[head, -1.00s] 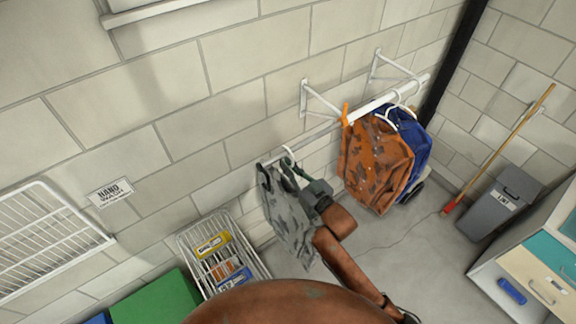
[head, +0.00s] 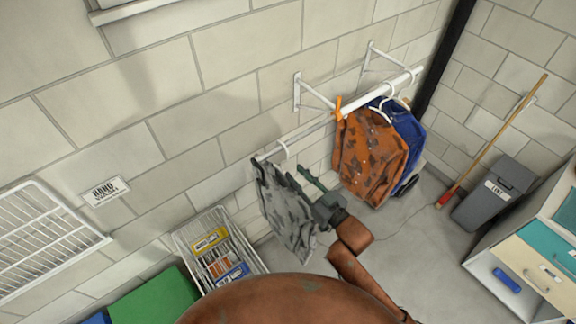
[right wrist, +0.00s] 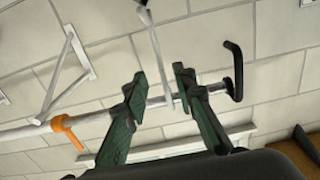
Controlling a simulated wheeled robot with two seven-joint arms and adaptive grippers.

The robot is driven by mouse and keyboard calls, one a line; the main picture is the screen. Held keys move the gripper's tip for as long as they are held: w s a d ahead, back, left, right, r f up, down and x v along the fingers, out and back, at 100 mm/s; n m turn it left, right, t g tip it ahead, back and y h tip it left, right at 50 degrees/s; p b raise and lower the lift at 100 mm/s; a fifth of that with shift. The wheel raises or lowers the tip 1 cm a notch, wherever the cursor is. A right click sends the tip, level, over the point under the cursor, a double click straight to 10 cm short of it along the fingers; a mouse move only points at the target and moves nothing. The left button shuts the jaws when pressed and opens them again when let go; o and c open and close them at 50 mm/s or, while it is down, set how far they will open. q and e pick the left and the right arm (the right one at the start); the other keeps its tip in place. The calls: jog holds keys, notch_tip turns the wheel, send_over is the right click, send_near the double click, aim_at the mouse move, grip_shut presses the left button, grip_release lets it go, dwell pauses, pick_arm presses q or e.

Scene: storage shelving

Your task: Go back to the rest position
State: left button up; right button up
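My right gripper (head: 308,180) is beside the grey camouflage garment (head: 288,212), to its right and below the wall rail (head: 372,100). The garment hangs from a white hanger (head: 285,150) near the rail's left end. In the right wrist view, my right gripper (right wrist: 162,78) has its two green fingers apart with nothing clamped. A white hanger (right wrist: 155,45) shows in line with the gap, and the rail (right wrist: 155,103) runs behind the fingers. I cannot tell how deep the hanger lies between them. My left gripper is not in view.
An orange garment (head: 368,155) and a blue one (head: 408,135) hang farther right, past an orange clip (head: 338,108). A wire basket (head: 250,255) and green box (head: 155,298) stand lower left. A grey bin (head: 490,200), broom (head: 500,130) and drawer unit (head: 530,265) are right.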

jog(key=v, duration=0.4)
